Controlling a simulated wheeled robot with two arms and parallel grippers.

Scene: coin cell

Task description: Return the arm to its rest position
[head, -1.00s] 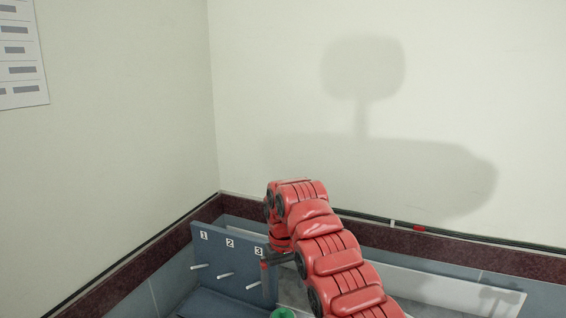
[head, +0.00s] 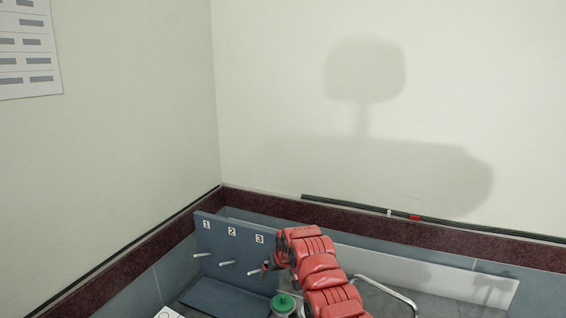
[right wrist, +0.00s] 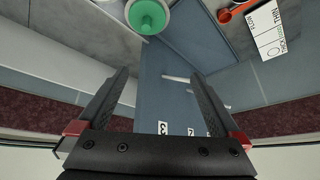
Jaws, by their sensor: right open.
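My right arm shows in red in the head view, reaching from the bottom edge toward the grey board with pegs (head: 228,246). My right gripper (head: 266,266) is small and partly hidden there, near the peg under the number 3. In the right wrist view its two dark fingers (right wrist: 161,75) are spread wide with nothing between them. They point toward the board (right wrist: 170,85) and the bench, and I see no contact. My left gripper is out of view.
A jar with a green lid (head: 283,302) stands close beneath my right arm. A curved metal bar (head: 392,291) is right of the arm. A white printed card (right wrist: 275,38) and a red-orange object (right wrist: 236,10) lie on the bench. Walls close off the back corner.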

